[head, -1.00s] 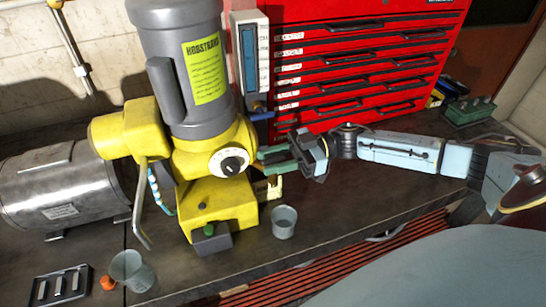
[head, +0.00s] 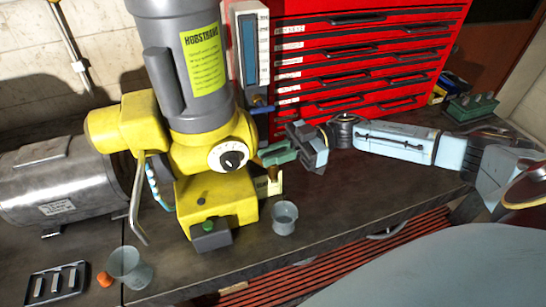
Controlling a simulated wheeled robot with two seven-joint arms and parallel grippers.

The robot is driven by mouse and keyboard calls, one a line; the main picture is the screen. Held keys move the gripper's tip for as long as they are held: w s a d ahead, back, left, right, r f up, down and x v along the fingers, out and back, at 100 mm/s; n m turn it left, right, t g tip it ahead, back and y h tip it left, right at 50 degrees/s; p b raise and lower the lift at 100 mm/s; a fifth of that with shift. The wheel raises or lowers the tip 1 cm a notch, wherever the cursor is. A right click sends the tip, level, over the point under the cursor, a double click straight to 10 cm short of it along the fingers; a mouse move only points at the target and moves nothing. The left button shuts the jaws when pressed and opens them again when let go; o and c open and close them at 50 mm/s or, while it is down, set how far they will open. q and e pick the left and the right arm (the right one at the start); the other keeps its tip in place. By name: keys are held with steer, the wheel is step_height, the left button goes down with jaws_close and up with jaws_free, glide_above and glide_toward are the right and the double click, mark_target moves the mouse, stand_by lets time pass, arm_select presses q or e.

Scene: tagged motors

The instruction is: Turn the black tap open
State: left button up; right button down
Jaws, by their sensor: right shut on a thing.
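The grey and yellow motor unit (head: 195,60) stands upright on the bench. My right gripper (head: 270,158) reaches in from the right, with its green fingers at the right side of the yellow housing, beside the white dial (head: 229,155) with a black centre. The fingers are closed on a small part there, taken to be the black tap; they mostly hide it, so its angle cannot be told. A brownish bit shows just above the fingers. A cream tag (head: 268,186) hangs below them. My left gripper is out of view.
A grey cup (head: 285,218) stands just below the gripper. A blue-handled gauge (head: 250,55) stands behind, before a red tool chest (head: 370,60). A steel motor (head: 60,185), clear cup (head: 130,270) and small tray (head: 57,282) are at left.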

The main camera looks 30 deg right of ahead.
steer(key=n+g+b, duration=0.2)
steer(key=g, duration=0.1)
steer(key=n+g+b, duration=0.3)
steer(key=g, duration=0.1)
steer(key=shift+w+f+g, duration=0.1)
steer(key=shift+f+g, duration=0.05)
steer(key=shift+g, duration=0.15)
steer(key=shift+n+g+h+b, duration=1.2)
steer(key=shift+n+g+b, duration=0.3)
steer(key=shift+g, duration=0.6)
steer(key=shift+r, duration=0.2)
steer(key=c, duration=1.5)
jaws_free()
steer(key=shift+o, duration=0.2)
